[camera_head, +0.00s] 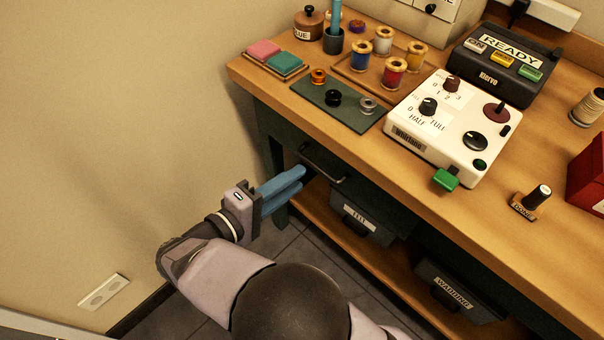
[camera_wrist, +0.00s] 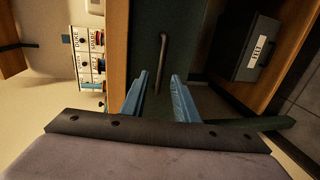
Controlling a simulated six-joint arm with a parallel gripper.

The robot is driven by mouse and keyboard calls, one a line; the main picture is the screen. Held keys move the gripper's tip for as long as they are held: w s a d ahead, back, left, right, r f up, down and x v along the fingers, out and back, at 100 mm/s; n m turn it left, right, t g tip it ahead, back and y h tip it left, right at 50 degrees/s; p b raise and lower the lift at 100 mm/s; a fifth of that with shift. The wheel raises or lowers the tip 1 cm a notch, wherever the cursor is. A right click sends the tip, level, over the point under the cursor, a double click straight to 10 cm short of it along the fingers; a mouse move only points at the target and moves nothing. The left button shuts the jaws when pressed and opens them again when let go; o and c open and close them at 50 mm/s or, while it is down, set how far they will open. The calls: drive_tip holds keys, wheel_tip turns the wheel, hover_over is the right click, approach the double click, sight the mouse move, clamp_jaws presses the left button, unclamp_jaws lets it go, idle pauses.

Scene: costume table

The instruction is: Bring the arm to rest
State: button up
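My gripper (camera_head: 300,178) is in front of the workbench, below the tabletop edge, with its two blue fingers pointing at the dark green drawer front. In the wrist view the fingers (camera_wrist: 158,82) stand apart with nothing held between them. The drawer handle (camera_head: 322,166), a dark bar, is just beyond the fingertips; in the wrist view the handle (camera_wrist: 161,58) lines up with the gap between them. I cannot tell whether the fingers touch it. My arm reaches up from the bottom of the head view.
The wooden tabletop (camera_head: 498,205) overhangs the drawer. On it stand a white control box (camera_head: 440,135), a black READY box (camera_head: 500,68) and thread spools. Labelled bins (camera_head: 362,218) sit on the lower shelf. The wall (camera_head: 110,140) on the left and the floor leave some free room.

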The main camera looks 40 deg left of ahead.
drive_tip(key=shift+s+r, duration=0.15)
drive_tip(key=shift+s, duration=0.45)
